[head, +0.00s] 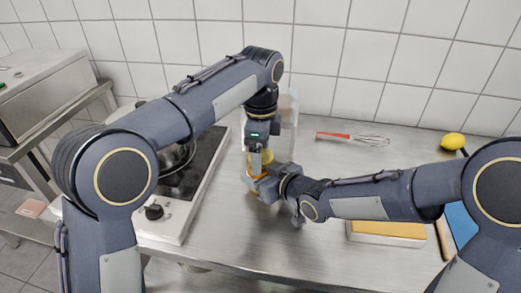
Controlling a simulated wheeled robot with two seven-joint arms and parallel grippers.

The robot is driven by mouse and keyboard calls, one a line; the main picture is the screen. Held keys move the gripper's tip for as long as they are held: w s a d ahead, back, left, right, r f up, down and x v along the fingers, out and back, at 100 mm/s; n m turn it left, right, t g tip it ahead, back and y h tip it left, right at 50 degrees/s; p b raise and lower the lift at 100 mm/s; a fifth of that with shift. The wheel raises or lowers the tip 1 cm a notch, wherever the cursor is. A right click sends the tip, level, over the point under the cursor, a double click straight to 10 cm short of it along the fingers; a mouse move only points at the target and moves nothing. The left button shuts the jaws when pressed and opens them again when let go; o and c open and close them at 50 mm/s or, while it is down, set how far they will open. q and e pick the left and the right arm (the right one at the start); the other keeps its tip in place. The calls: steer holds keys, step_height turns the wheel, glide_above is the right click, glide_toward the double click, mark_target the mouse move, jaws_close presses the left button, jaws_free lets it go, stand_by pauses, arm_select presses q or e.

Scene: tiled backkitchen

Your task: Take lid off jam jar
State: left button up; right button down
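The jam jar (254,172) stands upright on the steel counter, right of the hob, mostly hidden by my grippers. Its orange body shows in small patches, and a yellowish lid (264,157) shows at its top. My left gripper (256,158) points down from above, its fingers at the lid. My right gripper (262,186) comes in from the right at the height of the jar body, its fingers beside or around it. The fingers' contact with lid and jar is too small and covered to make out.
A hob (205,170) with a pot (176,156) stands left of the jar. A red-handled whisk (352,138) and a lemon (453,141) lie at the back right. A yellow-topped block (388,229) lies front right, beside a blue board (460,222). A tiled wall closes the back.

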arm_select(q)
steer(key=shift+r, duration=0.15)
steer(key=shift+r, duration=2.1)
arm_select(e)
steer(key=shift+c, duration=1.5)
jaws_free()
